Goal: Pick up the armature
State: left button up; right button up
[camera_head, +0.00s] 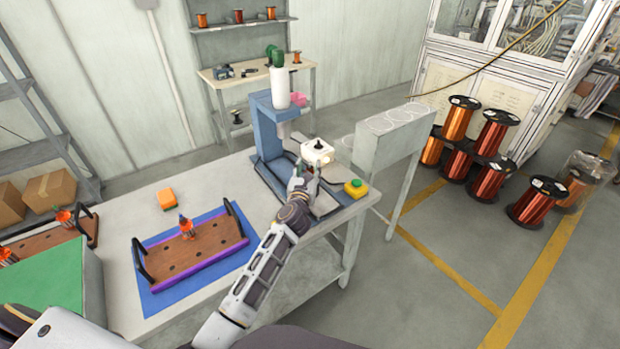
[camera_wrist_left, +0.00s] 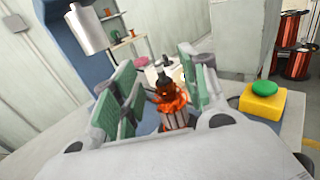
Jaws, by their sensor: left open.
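My left gripper (camera_head: 304,184) is at the blue press (camera_head: 268,130), just in front of its white fixture (camera_head: 318,152). In the left wrist view my left gripper (camera_wrist_left: 162,92) is open. An armature (camera_wrist_left: 173,104) with orange-copper windings and a dark top is between its green-padded fingers. I cannot tell whether either pad touches it. This armature is hidden behind the gripper in the head view. Another orange armature (camera_head: 186,228) stands upright in the brown tray (camera_head: 205,250) on the blue mat. My right gripper is not in view.
A yellow box with a green button (camera_head: 356,188) sits on the table right of the gripper; it also shows in the wrist view (camera_wrist_left: 262,100). An orange block (camera_head: 166,198) lies at the table's back left. A second tray (camera_head: 45,243) with armatures is far left.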

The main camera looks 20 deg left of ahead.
pick_arm(q)
jog(key=shift+w+a, duration=0.1)
jog(key=shift+w, duration=1.2)
jog(key=shift+c, duration=0.3)
jog(key=c, duration=0.5)
grip_shut()
jog(key=shift+r, duration=0.15)
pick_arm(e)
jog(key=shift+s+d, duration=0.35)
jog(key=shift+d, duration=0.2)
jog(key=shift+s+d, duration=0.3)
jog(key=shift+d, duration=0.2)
